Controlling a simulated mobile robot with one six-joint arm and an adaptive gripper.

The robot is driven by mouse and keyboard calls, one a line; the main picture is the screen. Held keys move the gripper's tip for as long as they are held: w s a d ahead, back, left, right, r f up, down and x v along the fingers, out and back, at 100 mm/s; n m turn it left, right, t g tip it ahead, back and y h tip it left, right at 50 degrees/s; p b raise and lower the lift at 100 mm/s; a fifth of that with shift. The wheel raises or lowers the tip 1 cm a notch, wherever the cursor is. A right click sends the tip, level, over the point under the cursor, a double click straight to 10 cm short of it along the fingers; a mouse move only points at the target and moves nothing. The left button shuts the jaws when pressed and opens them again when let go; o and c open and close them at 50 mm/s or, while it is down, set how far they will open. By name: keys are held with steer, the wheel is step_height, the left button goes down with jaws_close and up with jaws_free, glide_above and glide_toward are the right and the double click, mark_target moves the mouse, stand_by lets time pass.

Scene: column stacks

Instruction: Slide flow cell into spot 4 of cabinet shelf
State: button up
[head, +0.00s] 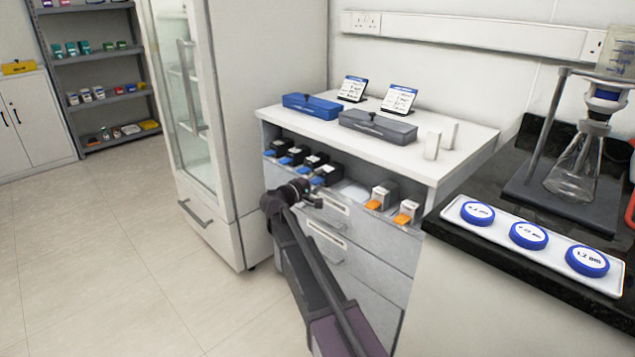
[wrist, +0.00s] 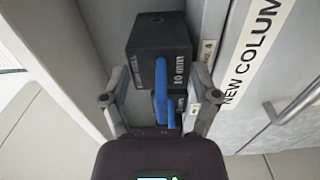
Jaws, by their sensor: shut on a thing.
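A black flow cell (wrist: 157,45) with a blue tab and a "10 mm" label sits between the fingers of my gripper (wrist: 160,92), which is shut on it. In the head view the flow cell (head: 333,170) is fourth from the left in the row on the cabinet shelf (head: 349,191), right of the other black units. My gripper (head: 314,197) is at the shelf front, just before it. A small tag ending in 4 (wrist: 208,50) is beside the flow cell in the wrist view. How deep the flow cell sits is not clear.
Several black units with blue tabs (head: 298,155) stand left on the shelf. Two white units with orange tabs (head: 382,196) stand right, past a bare gap. Drawers (head: 330,225) lie below; one bears a "NEW COLUMN" label (wrist: 253,50). The cabinet top (head: 405,150) overhangs the shelf.

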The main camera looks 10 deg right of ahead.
steer(key=shift+f+b, duration=0.3)
steer(key=shift+f, duration=0.1)
steer(key=o, duration=1.2)
steer(key=shift+c, duration=0.2)
steer(key=v, duration=1.2)
steer(key=shift+s, duration=0.1)
